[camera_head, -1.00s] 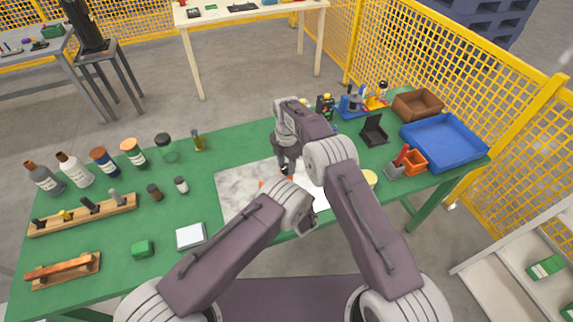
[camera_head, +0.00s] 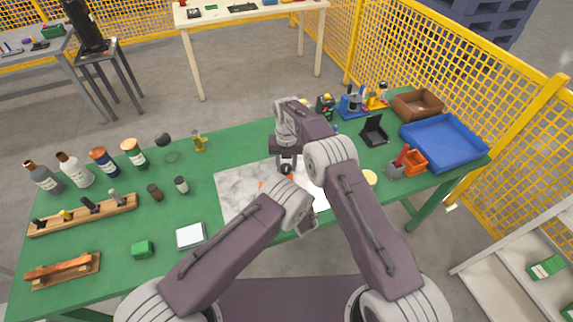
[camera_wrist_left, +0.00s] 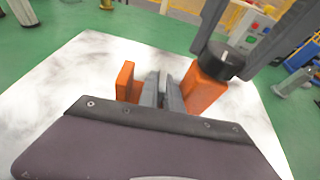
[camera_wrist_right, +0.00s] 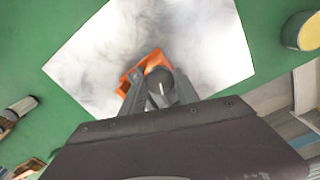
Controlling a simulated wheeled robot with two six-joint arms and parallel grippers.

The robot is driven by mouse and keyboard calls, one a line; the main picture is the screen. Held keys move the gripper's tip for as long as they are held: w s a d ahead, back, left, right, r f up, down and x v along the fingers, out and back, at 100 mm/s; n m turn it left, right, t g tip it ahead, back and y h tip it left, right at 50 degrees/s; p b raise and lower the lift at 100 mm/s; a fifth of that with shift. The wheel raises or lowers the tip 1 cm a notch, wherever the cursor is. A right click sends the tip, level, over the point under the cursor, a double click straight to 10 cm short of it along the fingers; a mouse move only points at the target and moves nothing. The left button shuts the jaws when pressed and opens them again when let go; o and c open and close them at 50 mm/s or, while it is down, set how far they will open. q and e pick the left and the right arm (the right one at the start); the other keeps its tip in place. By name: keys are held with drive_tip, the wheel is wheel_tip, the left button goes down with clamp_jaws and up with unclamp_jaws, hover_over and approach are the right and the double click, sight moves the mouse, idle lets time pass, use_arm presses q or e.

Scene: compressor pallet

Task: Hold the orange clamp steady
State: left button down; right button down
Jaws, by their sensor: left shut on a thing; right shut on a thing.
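The orange clamp (camera_wrist_left: 205,90) sits over the marble-patterned white plate (camera_wrist_left: 65,75), with a second orange end (camera_wrist_left: 125,80) to its left in the left wrist view. My left gripper (camera_wrist_left: 161,88) is shut on a grey part of the clamp between these orange ends. A black round knob (camera_wrist_left: 222,60) with a white mark sits on the right orange end. My right gripper (camera_wrist_right: 157,92) is shut on this knob; the clamp's orange body (camera_wrist_right: 148,63) shows beyond it. In the head view, my right gripper (camera_head: 286,166) is over the plate, and my arms hide most of the clamp.
The green table (camera_head: 115,200) holds several bottles and a wooden tool rack (camera_head: 82,215) at left. A yellow round lid (camera_wrist_right: 303,30) is beside the plate.

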sight(287, 167)
drive_tip(key=shift+d+n, duration=0.3)
drive_tip(key=shift+n, duration=0.3)
drive_tip(key=c, duration=1)
unclamp_jaws()
drive_tip(key=shift+o, duration=0.5)
drive_tip(key=shift+a, duration=0.2)
wheel_tip(287, 167, up, 12)
